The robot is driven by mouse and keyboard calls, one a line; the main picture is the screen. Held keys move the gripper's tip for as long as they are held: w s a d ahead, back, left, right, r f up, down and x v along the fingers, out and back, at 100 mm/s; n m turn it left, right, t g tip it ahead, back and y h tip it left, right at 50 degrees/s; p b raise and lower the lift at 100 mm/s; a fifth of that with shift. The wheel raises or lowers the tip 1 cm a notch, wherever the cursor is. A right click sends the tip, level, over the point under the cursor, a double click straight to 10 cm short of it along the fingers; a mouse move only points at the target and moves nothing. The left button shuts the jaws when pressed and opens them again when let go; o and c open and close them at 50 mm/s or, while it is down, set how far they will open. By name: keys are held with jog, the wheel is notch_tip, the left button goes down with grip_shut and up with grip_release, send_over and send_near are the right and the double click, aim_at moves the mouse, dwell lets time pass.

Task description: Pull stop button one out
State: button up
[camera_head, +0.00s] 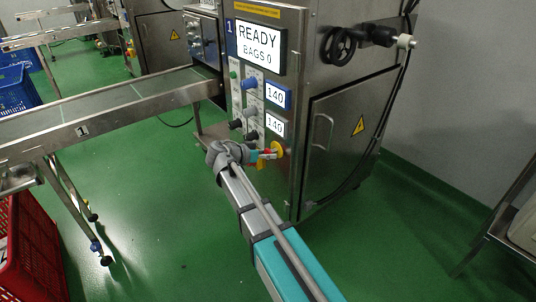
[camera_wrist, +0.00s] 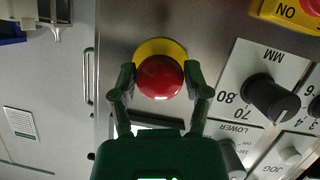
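Stop button one is a red mushroom knob on a round yellow base (camera_head: 278,149), low on the front of machine 1. In the wrist view the red knob of the stop button (camera_wrist: 159,77) is in the middle, with its yellow base behind it. My gripper (camera_head: 264,154) reaches up to it from the front. In the wrist view my gripper (camera_wrist: 160,78) has one finger on each side of the red knob, and both fingertips appear to touch its edges. The lower part of the base is hidden behind the knob and gripper.
The machine's display (camera_head: 259,46) reads READY, BAGS 0. Dark knobs (camera_wrist: 268,97) sit close to the right of my gripper in the wrist view. A conveyor (camera_head: 110,115) runs left from the machine. A red crate (camera_head: 32,250) stands at the lower left.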

jog(key=shift+o, duration=1.4)
jog(key=shift+w+d, duration=0.1)
jog(key=shift+d, duration=0.05)
jog(key=shift+w+d+r, duration=0.1)
jog(key=shift+w+d, duration=0.05)
jog(key=shift+d, duration=0.1)
jog(key=p+v, duration=0.6)
jog(key=v, duration=0.8)
jog(key=s+d+r+n+g+y+p, duration=0.3)
jog(key=d+r+p, duration=0.6)
jog(key=p, duration=0.6)
jog(key=s+d+r+n+g+y+p, duration=0.3)
jog(key=s+d+r+p, duration=0.4)
jog(key=p, duration=0.8)
notch_tip(320, 180, up, 4)
jog(key=d+y, duration=0.1)
jog(key=d, duration=0.1)
jog(key=shift+d+n+y, duration=0.3)
jog(key=shift+d+y, duration=0.1)
jog(key=shift+s, duration=0.1)
